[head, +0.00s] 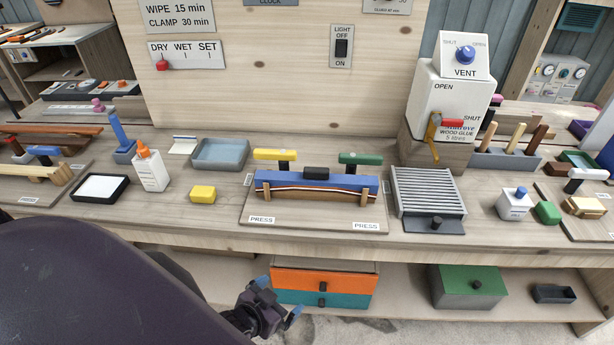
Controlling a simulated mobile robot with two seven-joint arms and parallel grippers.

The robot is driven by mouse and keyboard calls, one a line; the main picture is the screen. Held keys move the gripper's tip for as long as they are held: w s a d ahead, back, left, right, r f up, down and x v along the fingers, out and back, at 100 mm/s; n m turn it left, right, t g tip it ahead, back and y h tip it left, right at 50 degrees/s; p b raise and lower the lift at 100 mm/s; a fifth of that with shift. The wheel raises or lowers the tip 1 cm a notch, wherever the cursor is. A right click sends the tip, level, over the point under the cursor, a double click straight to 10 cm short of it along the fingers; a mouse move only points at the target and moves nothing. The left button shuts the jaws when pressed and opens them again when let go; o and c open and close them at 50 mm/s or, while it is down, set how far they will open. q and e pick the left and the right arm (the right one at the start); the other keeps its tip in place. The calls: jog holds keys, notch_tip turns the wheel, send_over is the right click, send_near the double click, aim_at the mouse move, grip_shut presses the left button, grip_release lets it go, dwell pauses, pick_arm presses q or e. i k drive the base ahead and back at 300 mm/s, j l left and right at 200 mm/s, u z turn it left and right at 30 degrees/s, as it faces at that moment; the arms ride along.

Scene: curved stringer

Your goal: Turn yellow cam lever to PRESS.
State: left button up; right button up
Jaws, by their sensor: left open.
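The yellow cam lever (275,155) is a bar on a dark post at the back left of the clamping jig (312,213). It points sideways, along the length of the blue block (315,187). A white PRESS label (261,220) lies on the board in front of it, and another PRESS label (367,226) is on the right. A green cam lever (360,158) stands at the back right, also sideways. My left gripper (279,297) is open and empty, low in front of the bench edge, well below the jig. My right gripper is not in view.
A yellow block (202,194), a white glue bottle (151,168) and a blue-grey tray (220,154) stand left of the jig. A ribbed grey rack (428,192) is close on its right. An orange and teal drawer unit (323,283) sits below, near my left gripper.

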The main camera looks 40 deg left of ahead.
aim_at(283, 155)
jog(key=u, duration=1.35)
jog(key=i+l+u, duration=0.1)
jog(key=u, duration=0.45)
jog(key=l, duration=0.1)
